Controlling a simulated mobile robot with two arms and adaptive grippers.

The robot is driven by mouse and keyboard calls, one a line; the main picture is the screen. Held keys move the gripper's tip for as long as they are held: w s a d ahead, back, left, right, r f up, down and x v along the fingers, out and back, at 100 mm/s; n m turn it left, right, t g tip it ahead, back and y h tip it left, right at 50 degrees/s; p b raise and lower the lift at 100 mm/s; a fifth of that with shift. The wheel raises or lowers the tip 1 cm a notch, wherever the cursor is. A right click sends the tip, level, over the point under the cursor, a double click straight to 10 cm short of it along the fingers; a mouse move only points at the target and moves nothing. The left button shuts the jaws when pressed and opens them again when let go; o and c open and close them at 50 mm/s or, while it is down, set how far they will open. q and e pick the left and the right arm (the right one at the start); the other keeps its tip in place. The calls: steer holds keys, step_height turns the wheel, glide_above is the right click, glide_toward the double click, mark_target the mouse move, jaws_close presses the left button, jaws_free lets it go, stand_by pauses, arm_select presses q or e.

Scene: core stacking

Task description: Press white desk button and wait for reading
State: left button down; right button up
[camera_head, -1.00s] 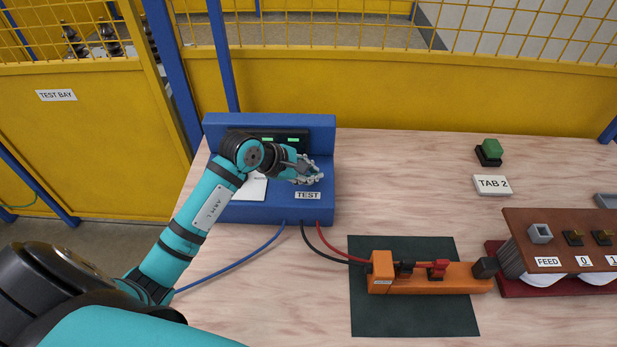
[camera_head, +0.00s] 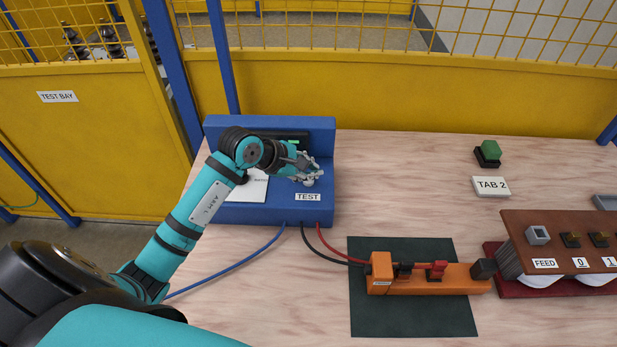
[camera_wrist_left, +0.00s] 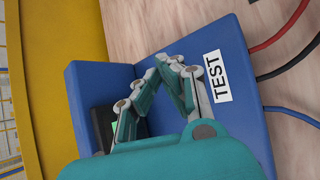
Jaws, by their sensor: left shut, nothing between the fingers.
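The blue test console (camera_head: 262,213) stands at the back left of the table, with a "TEST" label (camera_head: 308,197) on its top. My left gripper (camera_head: 310,180) is over the console, just behind that label, its fingers closed with nothing between them. In the left wrist view the fingers (camera_wrist_left: 168,62) come together above the blue surface beside the "TEST" label (camera_wrist_left: 216,76). I cannot make out a white button for certain; the gripper covers that spot. The dark display (camera_head: 290,136) behind is mostly hidden by the arm, with a little green showing. My right gripper is not in view.
Blue, black and red (camera_head: 340,248) cables run from the console. An orange fixture (camera_head: 430,283) sits on a dark green mat (camera_head: 400,325). A green button (camera_head: 490,150), a "TAB 2" sign (camera_head: 491,186) and a brown feed rack (camera_head: 560,225) are to the right. Yellow fencing (camera_head: 400,95) stands behind.

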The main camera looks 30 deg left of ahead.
mark_target(310, 181)
arm_select(q)
steer(key=shift+r+p, duration=1.55)
steer(key=shift+r, duration=1)
steer(key=shift+f, duration=0.1)
